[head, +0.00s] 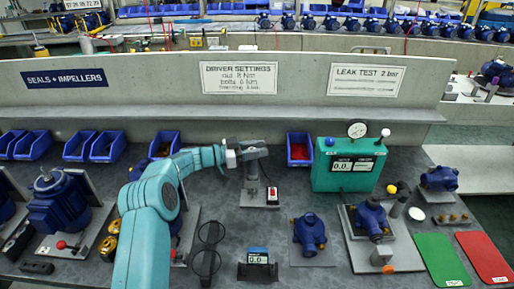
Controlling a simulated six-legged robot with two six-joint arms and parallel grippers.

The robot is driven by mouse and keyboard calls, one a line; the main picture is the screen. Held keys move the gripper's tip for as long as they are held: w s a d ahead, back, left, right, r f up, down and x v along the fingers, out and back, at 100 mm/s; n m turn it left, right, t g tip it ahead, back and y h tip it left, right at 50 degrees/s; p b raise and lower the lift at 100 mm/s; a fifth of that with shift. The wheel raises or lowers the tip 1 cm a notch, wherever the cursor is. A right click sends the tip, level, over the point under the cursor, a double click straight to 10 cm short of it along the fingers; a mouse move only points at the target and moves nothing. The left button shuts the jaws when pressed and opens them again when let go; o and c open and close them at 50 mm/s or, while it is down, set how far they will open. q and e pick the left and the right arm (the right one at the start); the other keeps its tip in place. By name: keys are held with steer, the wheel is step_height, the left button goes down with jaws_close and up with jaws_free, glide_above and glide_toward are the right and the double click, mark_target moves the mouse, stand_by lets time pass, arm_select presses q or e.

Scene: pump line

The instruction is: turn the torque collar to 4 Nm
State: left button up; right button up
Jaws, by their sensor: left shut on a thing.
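The grey driver (251,150) sits at the top of a stand with a grey base (252,197) and a red-and-white switch at its right. My left gripper (232,157), at the end of my teal arm, is shut on the driver's left end, where the torque collar seems to be. The jaws hide most of that end, and its scale is too small to read. The driver settings sign (239,78) is on the wall behind. My right gripper is not in view.
A small display (258,257) reads 0.0 in front of the stand. Blue bins line the back left.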

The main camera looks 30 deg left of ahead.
arm_select(q)
steer(key=shift+r, duration=0.1)
stand_by(0.3)
steer(key=o, duration=1)
step_height(320, 180, up, 20)
steer(key=shift+p, duration=1)
